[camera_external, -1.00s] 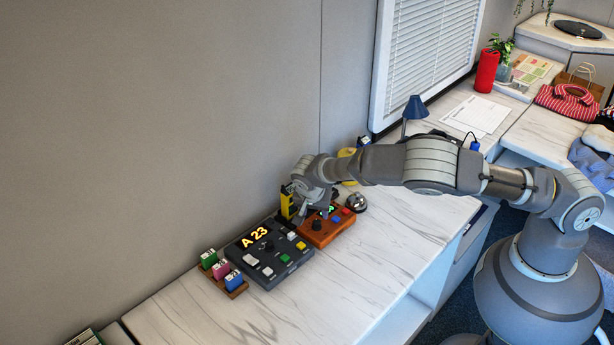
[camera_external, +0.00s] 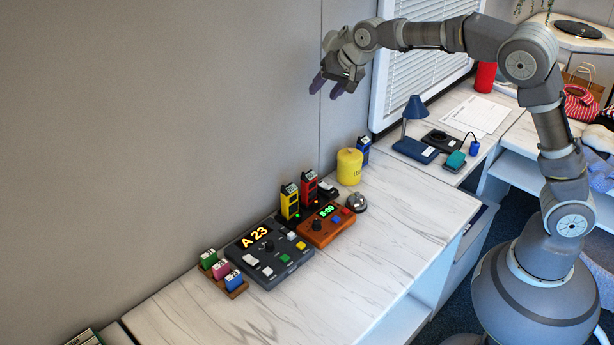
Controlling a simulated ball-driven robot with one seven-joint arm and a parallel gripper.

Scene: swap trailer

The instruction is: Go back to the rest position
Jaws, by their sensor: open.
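My gripper (camera_external: 329,85) is high above the counter in the external view, near the wall and left of the window blind. Its two dark fingers point down and are apart, with nothing between them. My arm is raised and bent, clear of everything on the counter. Below it stand a yellow handheld device (camera_external: 289,203) and a red handheld device (camera_external: 309,187), both upright in a dark holder behind the consoles.
The dark console (camera_external: 268,255) shows "A 23". The wooden box (camera_external: 325,226) shows "8:00". A bell (camera_external: 357,203), a yellow canister (camera_external: 349,167) and a blue lamp (camera_external: 413,115) stand along the counter. The counter's front part (camera_external: 410,215) is bare.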

